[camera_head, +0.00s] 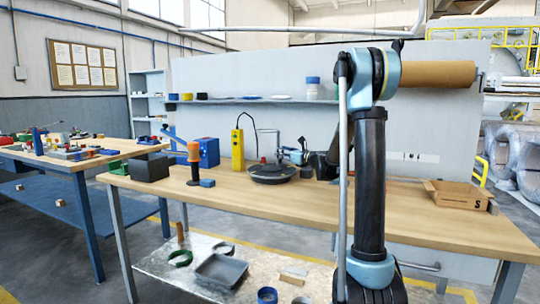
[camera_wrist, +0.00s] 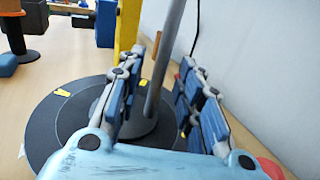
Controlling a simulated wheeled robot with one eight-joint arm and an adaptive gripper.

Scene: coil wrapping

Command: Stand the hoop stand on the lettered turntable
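The turntable (camera_head: 272,174) is a dark round disc on the wooden bench; in the wrist view its dark top (camera_wrist: 45,125) carries small yellow marks, with lettering too small to read. The hoop stand (camera_wrist: 156,85) shows in the wrist view as a grey rod rising from a round grey base, which appears to rest on the turntable. My gripper (camera_wrist: 158,90) has its blue-padded fingers apart on either side of the rod, with gaps visible. The gripper (camera_head: 298,156) is low over the turntable in the head view. The stand's top is cut off in the wrist view.
A yellow device (camera_head: 238,149) with a looping cable stands behind left of the turntable. An orange-topped tool (camera_head: 194,160), a blue block (camera_head: 207,183) and a black box (camera_head: 149,169) are left. An open cardboard box (camera_head: 457,195) sits right. The front middle of the bench is clear.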

